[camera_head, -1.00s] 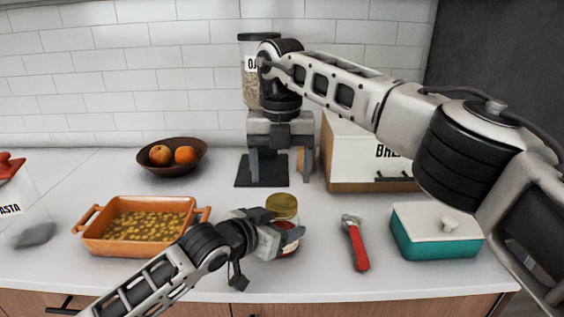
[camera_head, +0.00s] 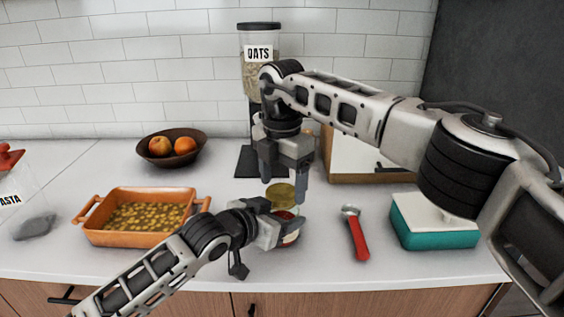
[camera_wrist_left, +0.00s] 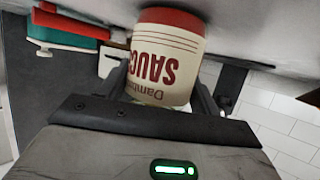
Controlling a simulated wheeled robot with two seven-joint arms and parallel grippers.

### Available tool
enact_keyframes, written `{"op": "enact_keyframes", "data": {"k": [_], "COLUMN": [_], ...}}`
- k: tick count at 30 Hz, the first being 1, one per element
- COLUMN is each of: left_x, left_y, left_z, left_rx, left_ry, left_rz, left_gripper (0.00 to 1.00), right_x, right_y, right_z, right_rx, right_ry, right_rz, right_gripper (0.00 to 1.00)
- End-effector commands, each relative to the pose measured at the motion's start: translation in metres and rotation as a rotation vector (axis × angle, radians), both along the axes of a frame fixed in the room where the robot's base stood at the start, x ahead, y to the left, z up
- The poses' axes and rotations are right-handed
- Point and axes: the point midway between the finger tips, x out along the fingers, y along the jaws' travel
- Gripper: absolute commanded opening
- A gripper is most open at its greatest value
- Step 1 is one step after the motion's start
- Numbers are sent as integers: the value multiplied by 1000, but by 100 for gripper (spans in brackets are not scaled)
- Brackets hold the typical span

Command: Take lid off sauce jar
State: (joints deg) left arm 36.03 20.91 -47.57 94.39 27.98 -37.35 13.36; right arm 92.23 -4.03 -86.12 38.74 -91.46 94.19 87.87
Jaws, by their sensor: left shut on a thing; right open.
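The sauce jar (camera_head: 291,236) stands near the front of the counter, mostly hidden by my left gripper in the head view. My left gripper (camera_head: 284,228) is shut on the jar from the left side. In the left wrist view the jar (camera_wrist_left: 168,58) shows a cream label with "SAUCE" between the fingers, upside down. The gold lid (camera_head: 281,194) shows at the jar's top in the head view. My right gripper (camera_head: 284,188) is open, pointing down, with its fingers just above or around the lid. I cannot tell whether they touch it.
An orange baking dish (camera_head: 180,238) stands left of the jar. A red-handled tool (camera_head: 357,237) and a teal dish with white lid (camera_head: 433,235) lie to the right. A fruit bowl (camera_head: 190,157), oats dispenser (camera_head: 259,75) and bread box (camera_head: 360,160) stand behind.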

Motion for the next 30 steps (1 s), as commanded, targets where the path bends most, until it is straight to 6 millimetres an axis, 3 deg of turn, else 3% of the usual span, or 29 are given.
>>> {"op": "enact_keyframes", "data": {"k": [4,12,13,18,25,30], "left_x": [0,1,1,1,1,1], "left_y": [1,1,1,1,1,1], "left_z": [-1,-1,-1,-1,-1,0], "left_rx": [3,3,2,2,1,2], "left_ry": [2,2,1,1,1,1], "left_rz": [3,3,3,3,3,4], "left_gripper": [0,0,0,0,0,0], "right_x": [0,0,0,0,0,0], "right_y": [0,0,0,0,0,0], "right_z": [-10,-12,-12,-12,-12,-11], "right_rx": [1,1,1,0,-1,-1], "right_ry": [-1,-1,-1,0,1,2], "right_rz": [0,0,0,1,52,378], "right_gripper": [74,74,72,29,29,29]}}
